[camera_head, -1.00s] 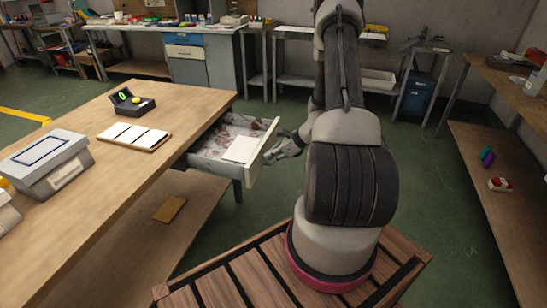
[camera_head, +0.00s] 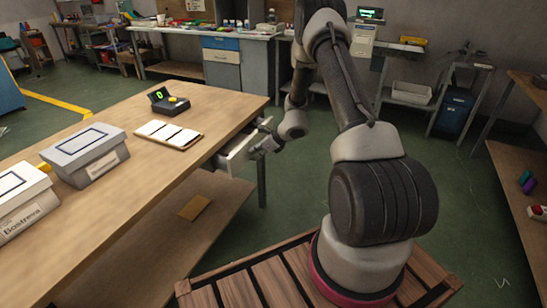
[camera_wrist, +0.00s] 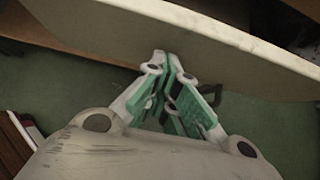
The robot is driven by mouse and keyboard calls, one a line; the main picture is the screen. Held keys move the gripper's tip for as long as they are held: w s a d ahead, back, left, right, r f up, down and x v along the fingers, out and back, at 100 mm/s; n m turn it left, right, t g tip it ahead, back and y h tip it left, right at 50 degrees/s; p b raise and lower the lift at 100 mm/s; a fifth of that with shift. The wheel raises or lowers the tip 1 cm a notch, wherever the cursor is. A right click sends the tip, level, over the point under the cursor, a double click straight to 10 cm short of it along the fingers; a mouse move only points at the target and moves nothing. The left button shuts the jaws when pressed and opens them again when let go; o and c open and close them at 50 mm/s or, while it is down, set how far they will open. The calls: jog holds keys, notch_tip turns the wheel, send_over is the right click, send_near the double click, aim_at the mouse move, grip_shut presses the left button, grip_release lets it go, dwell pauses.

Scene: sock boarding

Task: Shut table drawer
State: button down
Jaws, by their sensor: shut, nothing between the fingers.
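The white table drawer (camera_head: 238,154) shows under the right end of the wooden table (camera_head: 190,100) in the head view. Only a short part of it sticks out from the table. Its pale front panel (camera_wrist: 190,38) crosses the top of the wrist view. My gripper (camera_head: 264,146) is at the outer face of the drawer front. In the wrist view my gripper (camera_wrist: 167,60) has its green-padded fingers shut together and empty, with the tips at the panel's lower edge. I cannot tell whether they press on it. The drawer's inside is mostly hidden.
On the table stand a grey-white box (camera_head: 88,155), a second box (camera_head: 22,205), a pad with white cards (camera_head: 168,134) and a black device with a green display (camera_head: 170,101). A brown piece (camera_head: 194,207) lies on the lower shelf. Green floor (camera_head: 280,200) is open beside the table.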

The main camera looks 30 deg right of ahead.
aim_at(241, 146)
jog(key=w+a, duration=0.1)
jog(key=w, duration=0.1)
jog(key=w+a, duration=0.3)
jog(key=shift+w+a, duration=0.3)
jog(key=shift+w, duration=0.2)
jog(key=shift+a+r, duration=0.1)
jog(key=shift+r, duration=0.05)
